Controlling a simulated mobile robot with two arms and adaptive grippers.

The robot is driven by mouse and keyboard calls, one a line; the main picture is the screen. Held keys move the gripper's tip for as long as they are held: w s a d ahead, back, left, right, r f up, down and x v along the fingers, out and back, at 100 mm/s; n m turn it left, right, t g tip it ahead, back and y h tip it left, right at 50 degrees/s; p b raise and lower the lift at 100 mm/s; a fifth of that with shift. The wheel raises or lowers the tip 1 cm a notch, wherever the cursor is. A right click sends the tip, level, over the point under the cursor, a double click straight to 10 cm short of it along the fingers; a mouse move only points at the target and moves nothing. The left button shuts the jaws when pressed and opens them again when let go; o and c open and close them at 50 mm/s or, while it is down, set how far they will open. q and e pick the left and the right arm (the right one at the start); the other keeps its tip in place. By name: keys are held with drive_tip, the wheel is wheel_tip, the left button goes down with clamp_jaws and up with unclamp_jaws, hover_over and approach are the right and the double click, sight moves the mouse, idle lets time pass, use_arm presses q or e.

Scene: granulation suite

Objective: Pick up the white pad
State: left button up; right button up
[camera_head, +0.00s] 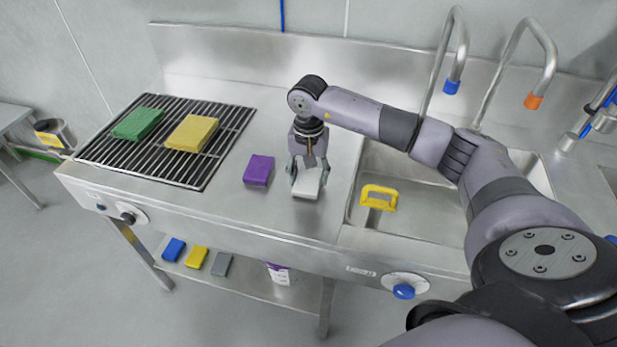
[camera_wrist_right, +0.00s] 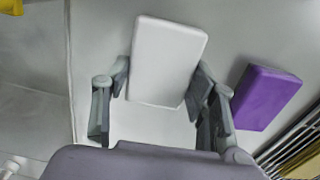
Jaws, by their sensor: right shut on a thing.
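The white pad (camera_head: 307,184) is at the front middle of the steel counter, to the right of a purple pad (camera_head: 259,170). My right gripper (camera_head: 308,176) points down over it, with its fingers on either side of it. In the right wrist view the white pad (camera_wrist_right: 167,62) sits between the two fingers of my right gripper (camera_wrist_right: 164,92), which is shut on it. I cannot tell whether the pad touches the counter. My left gripper is not in view.
A black rack (camera_head: 97,151) at the left holds a green pad (camera_head: 138,123) and a yellow pad (camera_head: 192,133). The sink (camera_head: 420,206) on the right has a yellow handled thing (camera_head: 379,197) and two curved taps. Several pads lie on the lower shelf (camera_head: 245,281).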

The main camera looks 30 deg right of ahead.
wheel_tip(320, 180, up, 13)
drive_tip(key=b, duration=0.2)
wheel_tip(320, 180, up, 5)
hover_over(308, 177)
drive_tip(key=shift+s+r, duration=0.1)
drive_tip(key=shift+r, duration=0.8)
